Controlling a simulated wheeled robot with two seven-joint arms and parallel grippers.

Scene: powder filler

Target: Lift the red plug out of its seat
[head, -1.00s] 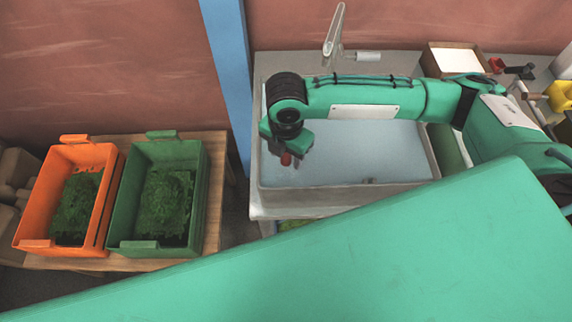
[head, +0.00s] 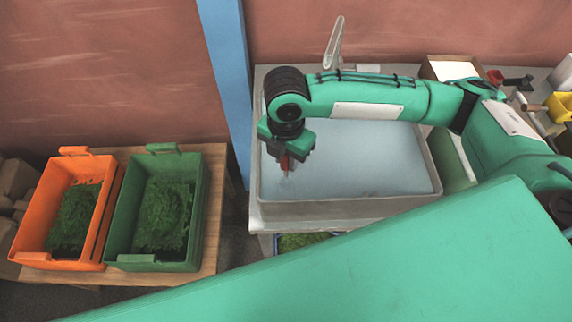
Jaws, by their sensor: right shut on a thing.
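My right gripper (head: 285,158) points down over the left end of a sink basin (head: 345,210) filled with pale blue-grey water. It is shut on the red plug (head: 286,163), of which only a small red part shows between and below the fingers. The plug's seat is not clear to see; the gripper and the water hide it. I cannot tell how far the plug is from the basin floor. My left gripper is not in view.
A tap (head: 334,45) stands behind the basin. An orange crate (head: 26,228) and a green crate (head: 117,225) with leafy greens stand on a wooden table at left. A blue post (head: 226,80) rises between table and sink. Boxes and small items crowd the back right.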

